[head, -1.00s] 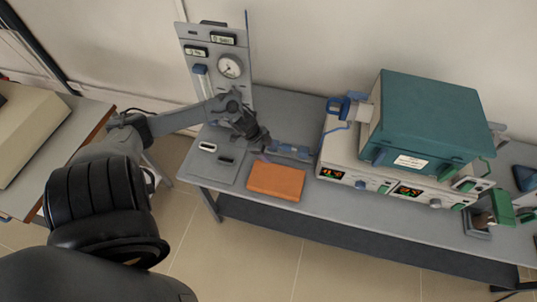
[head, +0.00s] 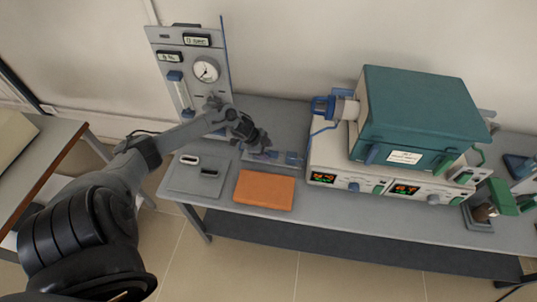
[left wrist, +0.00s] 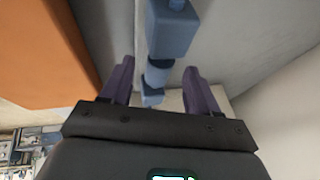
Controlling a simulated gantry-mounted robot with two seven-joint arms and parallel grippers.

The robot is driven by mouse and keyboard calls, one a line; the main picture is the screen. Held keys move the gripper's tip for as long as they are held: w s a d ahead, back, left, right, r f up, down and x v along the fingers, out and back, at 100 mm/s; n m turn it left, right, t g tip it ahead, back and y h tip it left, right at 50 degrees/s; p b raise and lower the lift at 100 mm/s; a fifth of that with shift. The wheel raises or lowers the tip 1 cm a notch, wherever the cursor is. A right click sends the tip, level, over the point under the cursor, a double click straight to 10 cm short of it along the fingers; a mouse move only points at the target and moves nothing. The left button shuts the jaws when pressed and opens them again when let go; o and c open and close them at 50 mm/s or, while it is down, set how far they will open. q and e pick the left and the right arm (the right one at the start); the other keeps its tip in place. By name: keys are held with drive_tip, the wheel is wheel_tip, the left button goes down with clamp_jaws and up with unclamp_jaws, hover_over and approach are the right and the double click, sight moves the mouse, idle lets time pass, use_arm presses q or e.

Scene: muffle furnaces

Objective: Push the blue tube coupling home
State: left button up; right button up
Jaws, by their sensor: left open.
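A row of blue coupling parts (head: 293,158) lies low over the bench behind the orange block in the head view. In the left wrist view a larger blue block (left wrist: 172,30) is at the top, with smaller blue round parts (left wrist: 158,72) in line below it. My left gripper (head: 266,152) is at the left end of this row. In the left wrist view its open purple-grey fingers (left wrist: 158,68) stand on either side of the smaller parts, with gaps visible. I cannot tell whether the coupling parts are fully joined. My right gripper is not in view.
The orange block (head: 264,190) lies close in front of the gripper. A gauge panel (head: 190,68) stands behind the arm. The teal furnace (head: 425,115) on its control base is to the right, with a blue fitting (head: 324,108) on its left side. A grey plate (head: 200,178) lies left.

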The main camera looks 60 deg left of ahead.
use_arm(q)
drive_tip(key=shift+x, duration=1.1)
clamp_jaws()
